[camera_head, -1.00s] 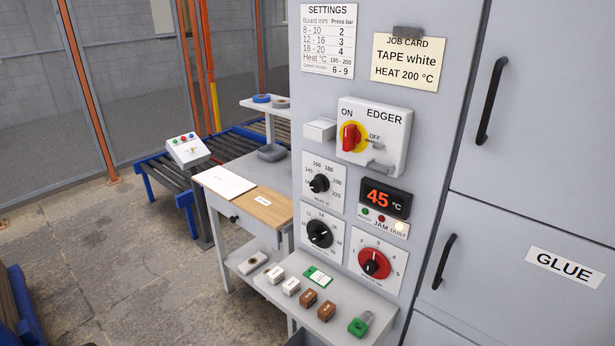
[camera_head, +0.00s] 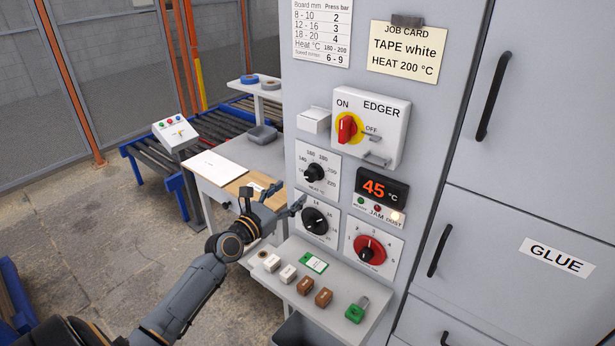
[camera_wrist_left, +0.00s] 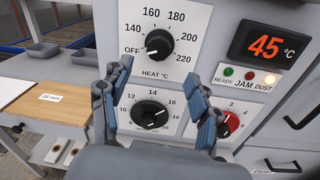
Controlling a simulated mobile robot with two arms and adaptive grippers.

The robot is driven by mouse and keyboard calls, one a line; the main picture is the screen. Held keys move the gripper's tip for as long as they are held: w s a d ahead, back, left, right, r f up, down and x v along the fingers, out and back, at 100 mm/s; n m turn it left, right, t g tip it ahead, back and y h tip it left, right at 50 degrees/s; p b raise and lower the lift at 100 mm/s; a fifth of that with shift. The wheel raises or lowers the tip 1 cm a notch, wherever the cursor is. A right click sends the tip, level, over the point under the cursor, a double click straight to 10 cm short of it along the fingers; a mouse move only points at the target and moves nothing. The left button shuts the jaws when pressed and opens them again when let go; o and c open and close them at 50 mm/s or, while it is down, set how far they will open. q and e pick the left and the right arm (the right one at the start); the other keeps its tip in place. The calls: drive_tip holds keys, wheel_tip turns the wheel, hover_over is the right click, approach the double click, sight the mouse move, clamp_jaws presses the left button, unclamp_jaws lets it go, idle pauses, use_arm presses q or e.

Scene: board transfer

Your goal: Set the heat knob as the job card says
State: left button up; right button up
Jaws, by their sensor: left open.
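The heat knob (camera_head: 314,173) is a black round knob on a white dial on the grey panel. In the left wrist view the knob (camera_wrist_left: 160,43) has its white mark toward the lower left, near OFF; the scale runs up to 220. The job card (camera_head: 406,49) reads TAPE white, HEAT 200 °C. My left gripper (camera_head: 281,197) is open and empty, in front of the panel and below left of the heat knob. In the left wrist view its fingers (camera_wrist_left: 158,75) stand apart, below the knob and not touching it. My right gripper is out of view.
Another black knob (camera_head: 315,219) sits just below, and a red knob (camera_head: 368,248) at lower right. The display (camera_head: 381,188) reads 45 °C. The red-and-yellow switch (camera_head: 348,128) sits above. A shelf (camera_head: 290,258) with several small blocks juts out underneath.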

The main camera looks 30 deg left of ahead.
sight(309, 177)
use_arm(q)
drive_tip(key=w, duration=0.8)
drive_tip(key=shift+f+b, duration=0.1)
drive_tip(key=shift+b, duration=0.2)
drive_tip(key=shift+w, duration=0.75)
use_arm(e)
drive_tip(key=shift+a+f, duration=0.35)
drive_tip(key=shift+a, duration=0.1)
use_arm(q)
drive_tip(key=c, duration=1.2)
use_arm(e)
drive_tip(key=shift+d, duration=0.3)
